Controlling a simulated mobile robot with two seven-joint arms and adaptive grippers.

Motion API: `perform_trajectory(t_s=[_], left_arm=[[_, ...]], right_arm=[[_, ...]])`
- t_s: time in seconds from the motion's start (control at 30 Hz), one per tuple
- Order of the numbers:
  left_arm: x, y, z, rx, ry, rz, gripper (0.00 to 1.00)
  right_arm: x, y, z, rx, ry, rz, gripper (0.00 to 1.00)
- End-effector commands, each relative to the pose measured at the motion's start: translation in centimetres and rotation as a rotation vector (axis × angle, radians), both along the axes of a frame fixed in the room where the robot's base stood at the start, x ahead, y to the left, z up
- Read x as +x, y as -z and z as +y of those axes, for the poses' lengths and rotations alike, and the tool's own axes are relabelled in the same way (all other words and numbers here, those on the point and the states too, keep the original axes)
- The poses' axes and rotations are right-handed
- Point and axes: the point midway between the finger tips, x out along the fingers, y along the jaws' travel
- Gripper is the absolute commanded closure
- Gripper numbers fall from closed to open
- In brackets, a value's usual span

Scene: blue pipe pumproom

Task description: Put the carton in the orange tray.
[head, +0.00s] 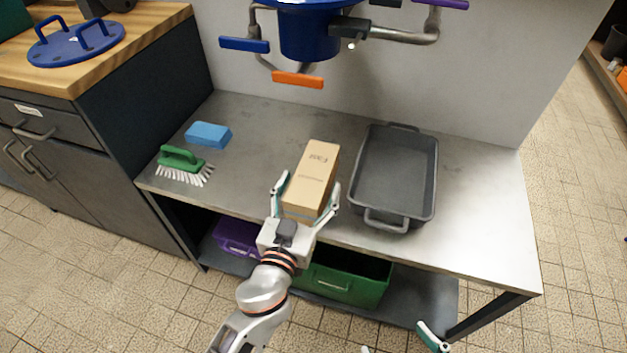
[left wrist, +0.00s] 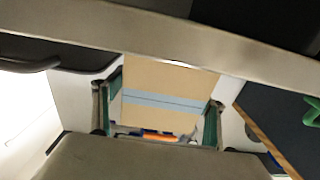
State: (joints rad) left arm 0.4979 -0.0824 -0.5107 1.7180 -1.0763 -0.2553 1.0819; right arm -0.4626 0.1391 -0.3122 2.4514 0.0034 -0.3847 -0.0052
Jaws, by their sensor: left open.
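The carton (head: 312,178) is a tall tan box standing on the metal bench, left of a dark grey tray (head: 372,180). No orange tray shows. My left gripper (head: 306,196) is open, with one finger on each side of the carton's near lower part. In the left wrist view the carton (left wrist: 160,92), with a grey-blue tape band, fills the space between the fingers. Small gaps seem to show beside it; contact cannot be told. My right gripper (head: 400,344) is at the bottom edge, with only its spread fingertips in view, away from the carton.
A blue sponge (head: 208,134) and a green brush (head: 184,164) lie at the bench's left. A blue hub with coloured handles (head: 310,35) hangs above the back. Green (head: 345,278) and purple (head: 236,236) bins stand on the lower shelf. The bench's right end is clear.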

Motion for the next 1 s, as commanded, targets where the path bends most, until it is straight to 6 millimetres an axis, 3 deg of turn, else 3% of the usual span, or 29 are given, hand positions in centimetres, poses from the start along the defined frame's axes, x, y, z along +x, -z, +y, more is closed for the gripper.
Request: perform_trajectory(t_s=[0.13, 0.43, 0.63, 0.73, 0.77, 1.0], left_arm=[[1.4, 0.0, -0.5, 0.000, 0.001, 0.000, 0.28], [1.7, 0.0, -0.5, 0.000, 0.000, 0.001, 0.28], [1.7, 0.0, -0.5, 0.000, 0.000, 0.001, 0.80], [1.7, -0.1, -0.5, 0.000, 0.001, -0.001, 0.83], [1.7, -0.1, -0.5, 0.000, 0.001, -0.001, 0.89], [1.7, -0.4, -0.5, -0.001, 0.000, -0.002, 0.89]], right_arm=[[0.2, -0.2, 0.1, 0.005, 0.002, -0.006, 0.32], [0.3, -0.5, 0.1, 0.008, 0.003, -0.011, 0.32], [0.3, -0.5, 0.1, 0.008, 0.003, -0.011, 0.32], [0.3, -0.5, 0.1, 0.008, 0.003, -0.011, 0.32], [0.3, -0.5, 0.1, 0.008, 0.003, -0.011, 0.32], [0.4, -0.7, 0.1, 0.008, 0.002, -0.015, 0.32]])
